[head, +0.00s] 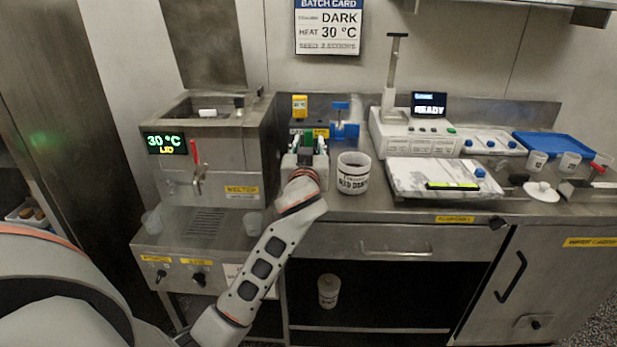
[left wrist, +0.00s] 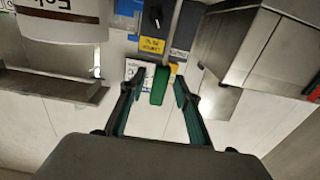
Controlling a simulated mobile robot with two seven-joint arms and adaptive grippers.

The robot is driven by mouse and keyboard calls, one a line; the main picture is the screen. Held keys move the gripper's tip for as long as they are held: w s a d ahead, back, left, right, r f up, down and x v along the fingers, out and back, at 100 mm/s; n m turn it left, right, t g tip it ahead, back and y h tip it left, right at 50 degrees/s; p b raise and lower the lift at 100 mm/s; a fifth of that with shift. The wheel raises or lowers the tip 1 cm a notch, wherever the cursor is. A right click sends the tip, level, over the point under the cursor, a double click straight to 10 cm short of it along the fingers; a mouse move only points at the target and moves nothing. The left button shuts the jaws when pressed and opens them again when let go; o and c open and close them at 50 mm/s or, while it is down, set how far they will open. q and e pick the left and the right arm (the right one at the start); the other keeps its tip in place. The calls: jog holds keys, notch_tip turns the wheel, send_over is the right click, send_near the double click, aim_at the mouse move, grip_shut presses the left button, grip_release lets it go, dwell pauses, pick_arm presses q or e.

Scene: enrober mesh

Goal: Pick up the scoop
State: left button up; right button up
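My left gripper (head: 307,147) is at the back of the counter, between the melter and the white tub. In the left wrist view its two fingers (left wrist: 160,88) stand apart, with green pads on their inner sides. A green block-like piece (left wrist: 159,84) stands between the fingertips, with a gap visible on each side. It looks like the handle of the scoop, but the bowl is hidden and I cannot be sure. In the head view the gripper and wrist cover most of this spot. My right gripper is not in view.
The steel melter (head: 222,150) stands close on the left. A white labelled tub (head: 353,173) stands close on the right. Behind are a yellow device (head: 299,105) and a blue fixture (head: 344,130). A scale-like machine (head: 417,138) and a blue tray (head: 553,145) lie farther right.

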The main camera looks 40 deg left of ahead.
pick_arm(q)
grip_shut()
jog(key=shift+r, duration=0.1)
